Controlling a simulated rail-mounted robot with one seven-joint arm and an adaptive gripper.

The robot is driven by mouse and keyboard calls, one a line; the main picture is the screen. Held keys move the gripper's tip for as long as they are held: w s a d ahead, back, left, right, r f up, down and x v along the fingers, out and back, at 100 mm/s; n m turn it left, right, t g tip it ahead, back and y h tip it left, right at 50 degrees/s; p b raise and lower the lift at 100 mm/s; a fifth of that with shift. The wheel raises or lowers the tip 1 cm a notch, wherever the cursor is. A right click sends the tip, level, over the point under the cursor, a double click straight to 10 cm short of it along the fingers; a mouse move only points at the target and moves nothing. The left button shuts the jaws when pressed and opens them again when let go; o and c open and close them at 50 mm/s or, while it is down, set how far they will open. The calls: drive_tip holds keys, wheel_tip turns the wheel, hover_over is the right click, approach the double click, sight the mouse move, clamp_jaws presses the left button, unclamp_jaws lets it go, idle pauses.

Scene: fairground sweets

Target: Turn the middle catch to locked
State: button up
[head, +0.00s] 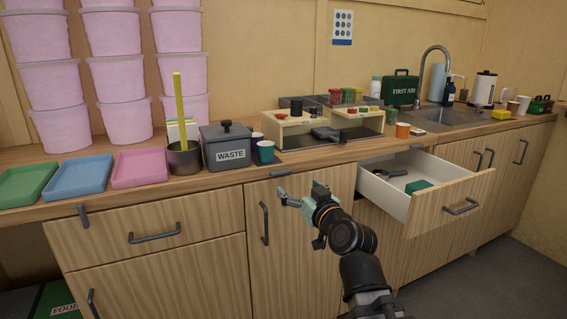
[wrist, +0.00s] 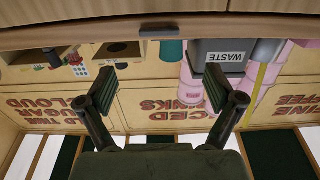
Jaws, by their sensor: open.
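The middle catch (head: 281,172) is a small grey bar on the counter's front edge, above a cabinet door (head: 290,235). It lies level along the edge. In the wrist view, which is upside down, the catch (wrist: 160,31) shows near the top middle. My gripper (head: 300,194) is open and empty, in front of and a little below the catch, apart from it. In the wrist view my gripper (wrist: 158,92) has its fingers wide apart. The left catch (head: 83,215) hangs upright over a drawer front. The right catch (head: 417,146) lies level above the open drawer.
The open drawer (head: 440,200) juts out to the right of my arm, with a dark scoop and green box inside. A teal cup (head: 265,152) and grey waste bin (head: 228,147) stand on the counter behind the catch. A door handle (head: 265,223) is below left.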

sight(282, 172)
drive_tip(key=p+x, duration=0.7)
drive_tip(key=x, duration=0.1)
drive_tip(key=shift+w+d, duration=0.1)
drive_tip(key=shift+x, duration=0.95)
drive_tip(key=shift+c, duration=0.4)
drive_tip(key=c, duration=1.1)
